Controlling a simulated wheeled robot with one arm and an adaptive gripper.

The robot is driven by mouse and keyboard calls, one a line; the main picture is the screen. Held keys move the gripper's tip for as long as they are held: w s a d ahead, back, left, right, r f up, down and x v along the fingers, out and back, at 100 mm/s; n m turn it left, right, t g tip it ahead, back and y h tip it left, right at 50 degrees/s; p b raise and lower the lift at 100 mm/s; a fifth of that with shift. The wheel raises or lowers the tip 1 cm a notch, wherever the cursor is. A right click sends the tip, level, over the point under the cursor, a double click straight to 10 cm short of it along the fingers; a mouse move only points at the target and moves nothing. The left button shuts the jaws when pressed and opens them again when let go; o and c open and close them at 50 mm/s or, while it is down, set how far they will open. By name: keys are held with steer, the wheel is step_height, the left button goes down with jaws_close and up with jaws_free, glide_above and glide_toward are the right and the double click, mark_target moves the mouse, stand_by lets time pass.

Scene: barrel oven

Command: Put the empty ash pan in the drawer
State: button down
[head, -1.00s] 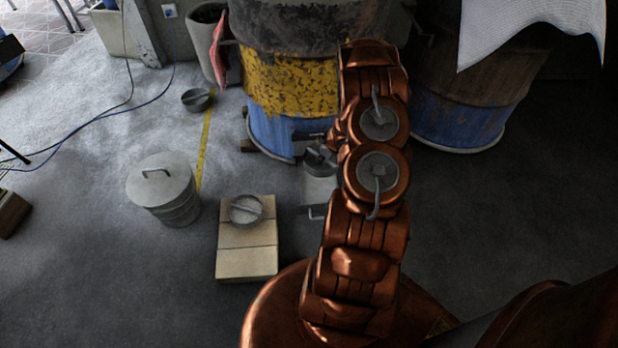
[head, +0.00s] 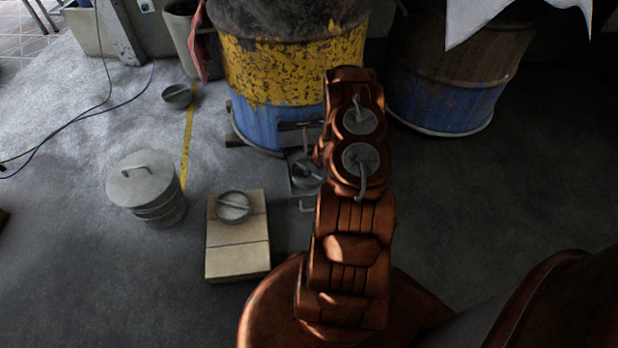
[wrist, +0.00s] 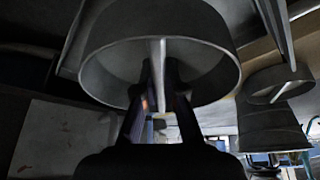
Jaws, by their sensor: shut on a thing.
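A round grey ash pan (head: 307,173) with a crossbar is at the pulled-out drawer (head: 293,187) at the foot of the yellow and blue barrel oven (head: 285,85). In the wrist view the pan (wrist: 100,75) fills the top middle. My gripper (wrist: 160,70) is shut on its crossbar. In the head view the pan lies over the drawer, inside its outline; I cannot tell whether it touches the bottom. The drawer's front handle (head: 307,205) shows. My arm hides part of the drawer's right side and most of the gripper.
A second round pan (head: 234,206) sits on a pale block (head: 237,262) left of the drawer. A lidded metal bin (head: 145,190) stands farther left. A dark pan (head: 177,95) lies on the floor behind. Another barrel (head: 445,90) stands right. The right floor is clear.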

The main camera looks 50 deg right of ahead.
mark_target(312, 174)
steer(key=shift+f+b, duration=0.35)
steer(key=shift+f, duration=1.25)
steer(key=shift+f, duration=0.15)
steer(key=c, duration=1.3)
jaws_free()
steer(key=shift+o, duration=0.2)
